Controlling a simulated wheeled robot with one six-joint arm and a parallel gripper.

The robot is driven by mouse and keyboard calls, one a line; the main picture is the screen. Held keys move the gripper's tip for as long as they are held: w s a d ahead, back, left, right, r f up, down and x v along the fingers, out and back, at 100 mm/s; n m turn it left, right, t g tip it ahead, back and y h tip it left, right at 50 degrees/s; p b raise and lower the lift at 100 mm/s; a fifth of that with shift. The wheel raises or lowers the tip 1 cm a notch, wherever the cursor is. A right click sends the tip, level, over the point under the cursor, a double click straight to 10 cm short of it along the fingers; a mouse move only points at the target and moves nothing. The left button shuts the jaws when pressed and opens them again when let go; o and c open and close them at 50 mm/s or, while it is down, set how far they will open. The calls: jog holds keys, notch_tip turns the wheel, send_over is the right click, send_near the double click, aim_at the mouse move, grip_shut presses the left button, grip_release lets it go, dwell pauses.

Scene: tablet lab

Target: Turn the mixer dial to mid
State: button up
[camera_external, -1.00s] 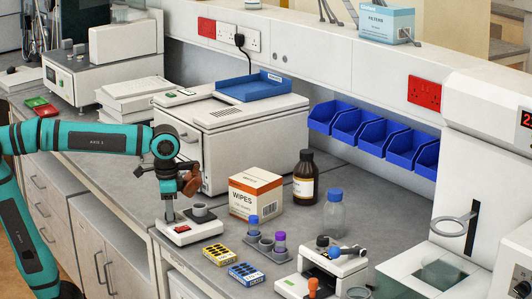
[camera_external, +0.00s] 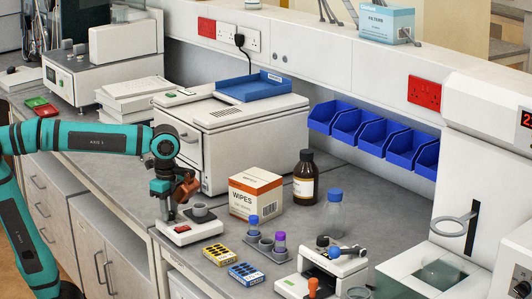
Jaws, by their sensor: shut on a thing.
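The mixer (camera_external: 205,230) is a small white unit near the bench's front edge, with a red switch (camera_external: 182,229) on its front and a grey cup (camera_external: 200,210) on top at the right. My gripper (camera_external: 168,215) points down at the left part of the mixer's top, just left of the cup. It is shut on the mixer dial, which the fingers hide. The dial's marks and setting cannot be read from this view.
A wipes box (camera_external: 255,192), a brown bottle (camera_external: 304,178) and a tube rack (camera_external: 281,255) stand to the right. Two small boxes, yellow (camera_external: 219,254) and blue (camera_external: 246,273), lie in front. A large white instrument (camera_external: 240,135) stands behind.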

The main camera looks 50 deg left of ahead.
aim_at(170, 213)
jog(key=shift+r+m, duration=0.1)
jog(key=shift+m, duration=0.4)
jog(key=o, duration=1)
notch_tip(170, 213, up, 17)
jog(key=shift+r, duration=0.15)
dwell(0.5)
